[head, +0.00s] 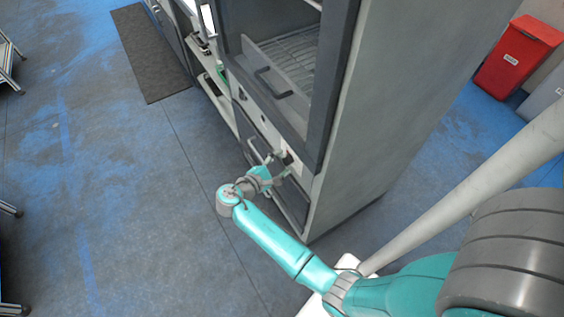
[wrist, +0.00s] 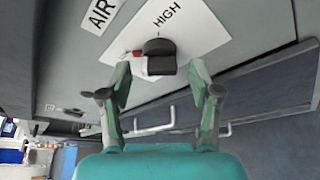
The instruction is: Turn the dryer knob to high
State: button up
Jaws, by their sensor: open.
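The dryer is a tall grey cabinet (head: 375,120) in the head view. In the wrist view its black knob (wrist: 158,47) sits on a white plate (wrist: 200,30) marked HIGH, with a small red mark at the knob's left. The word HIGH is above and slightly right of the knob. My gripper (wrist: 160,72) is open, one finger to each side of the knob, with visible gaps on both sides. In the head view my gripper (head: 277,166) is at the dryer's lower front panel, and the knob is too small there to make out clearly.
A white AIR label (wrist: 101,14) is left of the plate. A pale bar handle (wrist: 150,127) shows beyond my fingers. In the head view, a wire tray (head: 290,65) is inside the dryer's upper opening. A red bin (head: 518,58) stands far right. The blue floor at left is mostly clear.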

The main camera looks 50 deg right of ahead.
jog(key=shift+d+f, duration=0.15)
jog(key=shift+d, duration=0.3)
jog(key=c, duration=1.1)
jog(key=shift+c, duration=0.2)
jog(key=shift+m, duration=0.3)
jog(key=shift+f+m+h, duration=0.1)
jog(key=shift+m+h, duration=0.95)
jog(key=shift+m, duration=1.65)
jog(key=shift+f+m+h, duration=0.1)
jog(key=shift+m+h, duration=0.9)
jog(key=shift+m, duration=1.7)
jog(key=shift+f+m+h, duration=0.1)
jog(key=shift+m+h, duration=0.95)
jog(key=shift+m, duration=1.95)
